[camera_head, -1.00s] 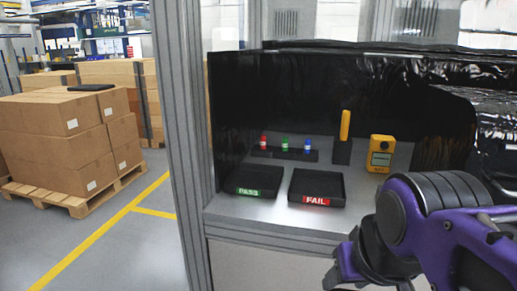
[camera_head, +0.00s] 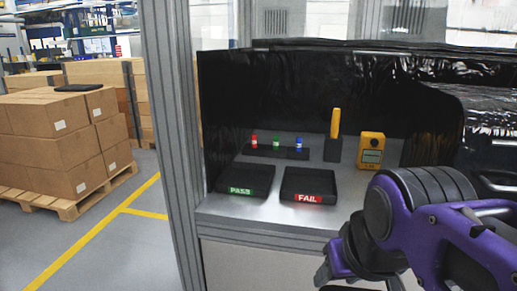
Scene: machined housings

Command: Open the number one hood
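No hood with a readable number one shows in the head view. A black glossy cover or curtain (camera_head: 490,110) hangs at the right, and a small handle-like bar shows at the right edge; I cannot tell whether it belongs to a hood. My purple and black arm enters from the lower right. My gripper (camera_head: 355,284) is at the bottom edge, partly cut off, in front of the workstation and below its tabletop. I cannot see whether its fingers are open or shut, or any object in them.
A grey metal post (camera_head: 172,150) stands at the workstation's left. On its tabletop are a PASS tray (camera_head: 243,190), a FAIL tray (camera_head: 308,197), a rack (camera_head: 276,152) with small bottles, a yellow tool (camera_head: 335,122) and a yellow meter (camera_head: 371,150). Boxes (camera_head: 52,145) on a pallet stand left; floor between is clear.

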